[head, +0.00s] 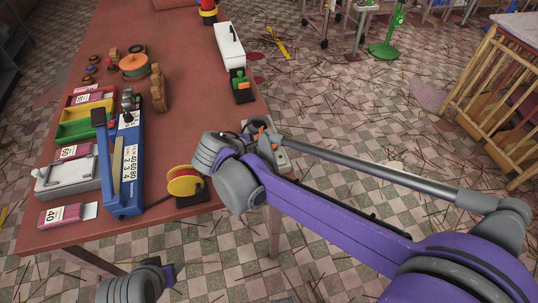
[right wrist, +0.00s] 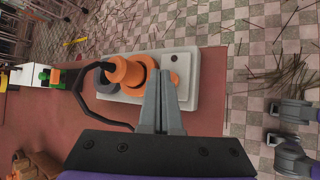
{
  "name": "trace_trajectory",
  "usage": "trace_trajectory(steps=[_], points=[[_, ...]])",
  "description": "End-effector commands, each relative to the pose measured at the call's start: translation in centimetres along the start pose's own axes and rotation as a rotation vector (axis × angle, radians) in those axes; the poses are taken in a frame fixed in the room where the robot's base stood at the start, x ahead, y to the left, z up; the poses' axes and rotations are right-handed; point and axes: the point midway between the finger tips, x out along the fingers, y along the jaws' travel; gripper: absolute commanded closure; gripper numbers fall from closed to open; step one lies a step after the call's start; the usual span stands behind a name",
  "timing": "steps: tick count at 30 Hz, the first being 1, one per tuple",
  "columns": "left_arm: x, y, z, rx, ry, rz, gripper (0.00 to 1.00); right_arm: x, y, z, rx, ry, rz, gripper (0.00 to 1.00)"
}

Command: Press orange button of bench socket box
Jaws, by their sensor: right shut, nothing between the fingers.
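The bench socket box (right wrist: 188,88) is a pale grey slab on the table's edge in the right wrist view. A large orange plug (right wrist: 126,71) with a black cable sits in it, beside a grey socket and an orange ring. In the head view the box (head: 281,158) is mostly hidden behind my right arm. My left gripper's fingers are not in view.
A wooden rack (head: 490,95) stands at right.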

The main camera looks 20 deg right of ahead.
Motion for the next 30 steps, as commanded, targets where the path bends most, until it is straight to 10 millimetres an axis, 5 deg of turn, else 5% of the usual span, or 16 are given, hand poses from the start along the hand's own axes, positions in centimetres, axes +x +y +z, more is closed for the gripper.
trace_trajectory(steps=[18,30], points=[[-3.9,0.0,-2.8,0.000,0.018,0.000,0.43,-4.1,3.0,3.0,0.000,-0.001,0.001,1.00],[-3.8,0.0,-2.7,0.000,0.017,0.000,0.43,-3.7,1.8,3.9,0.059,0.024,-0.024,1.00]])
